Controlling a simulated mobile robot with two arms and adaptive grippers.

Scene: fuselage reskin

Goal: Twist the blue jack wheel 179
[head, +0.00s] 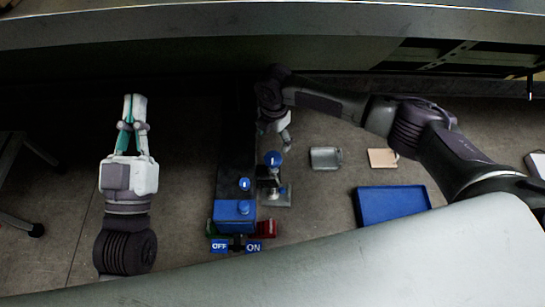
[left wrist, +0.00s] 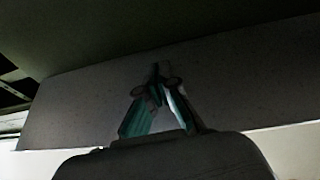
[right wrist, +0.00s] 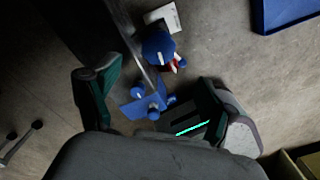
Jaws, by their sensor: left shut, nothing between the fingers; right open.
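The blue jack wheel (head: 273,158) is a round blue knob with a white mark on top, right of the dark blue bench strip. In the right wrist view the wheel (right wrist: 158,47) shows beyond the fingertips, between the two finger lines. My right gripper (head: 277,132) is open and empty just behind the wheel in the head view; it also shows in the right wrist view (right wrist: 160,78). No contact is visible. My left gripper (head: 134,98) is shut and empty, far left of the wheel, pointing up the picture; its fingertips meet in the left wrist view (left wrist: 160,70).
A blue box (head: 235,214) with knobs and an OFF/ON label (head: 237,246) stands in front of the wheel. A blue tray (head: 392,204), a grey plate (head: 325,158) and a tan plate (head: 382,158) lie right. A large pale panel (head: 400,265) crosses the front.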

